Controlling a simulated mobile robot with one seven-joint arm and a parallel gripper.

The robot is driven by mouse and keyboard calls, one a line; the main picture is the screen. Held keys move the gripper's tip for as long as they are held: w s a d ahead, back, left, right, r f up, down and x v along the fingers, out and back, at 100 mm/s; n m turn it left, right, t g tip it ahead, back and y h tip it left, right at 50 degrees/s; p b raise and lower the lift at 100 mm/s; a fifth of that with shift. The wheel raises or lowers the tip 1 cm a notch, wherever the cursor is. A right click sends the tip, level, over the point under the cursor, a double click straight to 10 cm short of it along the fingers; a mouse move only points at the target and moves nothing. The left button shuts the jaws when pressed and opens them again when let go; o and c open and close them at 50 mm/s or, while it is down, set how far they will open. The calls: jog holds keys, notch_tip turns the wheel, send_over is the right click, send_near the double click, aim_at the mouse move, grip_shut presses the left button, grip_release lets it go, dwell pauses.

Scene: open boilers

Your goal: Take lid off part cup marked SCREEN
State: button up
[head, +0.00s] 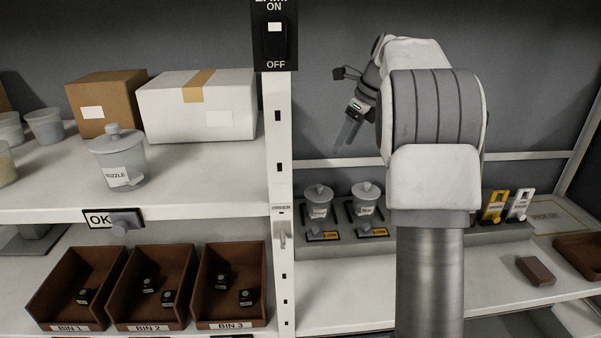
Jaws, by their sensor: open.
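Two small grey lidded cups stand upright in a dark holder on the right-hand lower shelf: a left cup (319,210) and a right cup (367,208). Both lids with round knobs are on. Their white labels are too small to read surely, so I cannot tell which is marked SCREEN. A larger lidded cup (119,172) on the upper left shelf has a label that seems to read NOZZLE. My gripper (345,148) is open and empty, pointing down in the air above the two small cups, apart from them.
A white upright post (280,180) with an ON/OFF switch (274,35) divides the shelves. Brown bins (78,254) with small dark parts stand lower left. Yellow and white tags (494,207) stand at right. A brown block (536,271) lies near clear shelf space.

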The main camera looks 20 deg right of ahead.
jog(key=w, duration=0.1)
jog(key=p, duration=0.2)
send_near(319, 186)
jog(key=shift+m, duration=0.3)
jog(key=x, duration=0.8)
jog(key=shift+w+f, duration=0.15)
jog(key=shift+f, duration=0.15)
grip_shut()
